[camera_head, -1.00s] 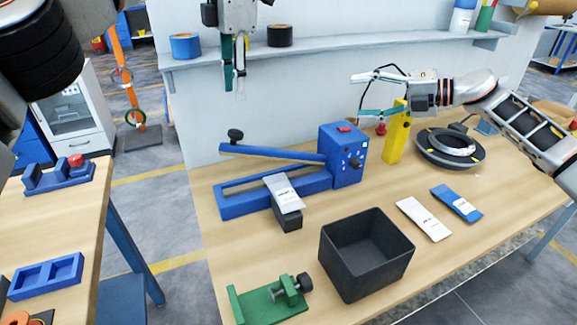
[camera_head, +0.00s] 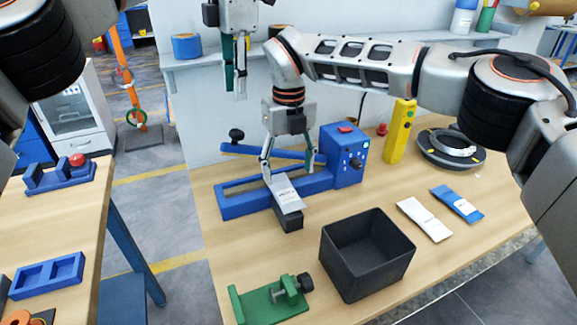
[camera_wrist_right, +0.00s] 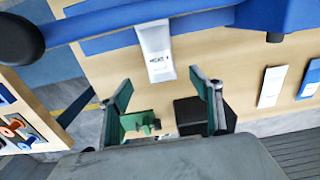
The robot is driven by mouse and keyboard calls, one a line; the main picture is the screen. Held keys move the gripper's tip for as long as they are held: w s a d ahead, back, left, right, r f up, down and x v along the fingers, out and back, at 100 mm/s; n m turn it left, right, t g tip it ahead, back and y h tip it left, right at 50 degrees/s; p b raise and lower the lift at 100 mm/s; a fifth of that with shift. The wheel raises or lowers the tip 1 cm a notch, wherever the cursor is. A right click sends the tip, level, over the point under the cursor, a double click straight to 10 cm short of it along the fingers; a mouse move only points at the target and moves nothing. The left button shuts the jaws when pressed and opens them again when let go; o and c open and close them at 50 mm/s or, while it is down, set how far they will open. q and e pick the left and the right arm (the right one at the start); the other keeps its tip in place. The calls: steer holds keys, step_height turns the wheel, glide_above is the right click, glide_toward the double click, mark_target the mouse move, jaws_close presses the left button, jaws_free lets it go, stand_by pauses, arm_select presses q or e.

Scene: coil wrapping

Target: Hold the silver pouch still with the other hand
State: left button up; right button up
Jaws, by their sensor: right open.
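A silver-grey pouch (camera_head: 287,196) lies across the front of the blue sealer (camera_head: 250,204), its lower end on a small dark block (camera_head: 289,224). The sealer's lever arm is raised above its bed. My right gripper (camera_head: 291,178) points down at the sealer, open, with its fingers apart around the pouch's upper end. In the right wrist view the pouch (camera_wrist_right: 155,50) lies ahead of the open fingertips (camera_wrist_right: 165,88), apart from them. My left gripper (camera_head: 235,92) hangs near the wall, left of the right arm and away from the pouch. Its finger opening is unclear.
An open black bin (camera_head: 340,285) and a green clamp fixture (camera_head: 275,303) stand in front of the sealer. A white pouch (camera_head: 424,219) and a blue pouch (camera_head: 458,203) lie to the right. A yellow post (camera_head: 398,133) and a dark round stand (camera_head: 450,150) are behind.

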mark_target(289, 195)
step_height(289, 195, down, 8)
steer(key=shift+r, duration=0.2)
stand_by(0.3)
steer(key=c, duration=1.2)
